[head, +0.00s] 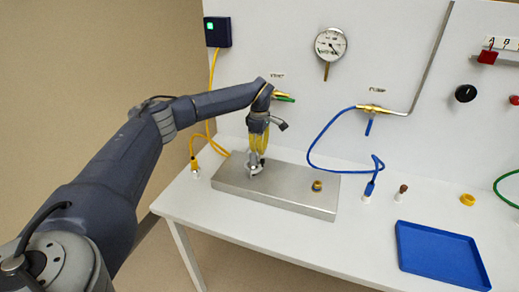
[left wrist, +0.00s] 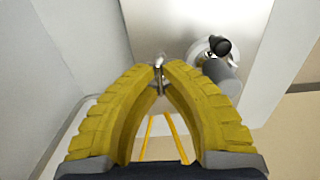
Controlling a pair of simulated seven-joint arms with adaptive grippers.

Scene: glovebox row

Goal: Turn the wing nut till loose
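The steel block (head: 222,178) lies on the white bench. A small grey metal piece, which looks like the wing nut (head: 253,169), stands on its left half. In the left wrist view a pale disc with a grey lobe and a dark lobe, probably this wing nut (left wrist: 220,72), shows to the right of the fingertips. My left gripper (head: 257,154) points down just above and behind it. Its yellow fingers (left wrist: 160,70) meet at the tips, with a thin silvery sliver between them. I see nothing clearly held. My right gripper is out of view.
A brass fitting (head: 317,186) sits on the block's right part. A blue tray (head: 440,253), a brown-topped peg (head: 401,192) and a yellow ring (head: 467,199) are to the right. Yellow (head: 207,135) and blue (head: 318,168) hoses run near the block. A gauge (head: 330,44) hangs on the wall.

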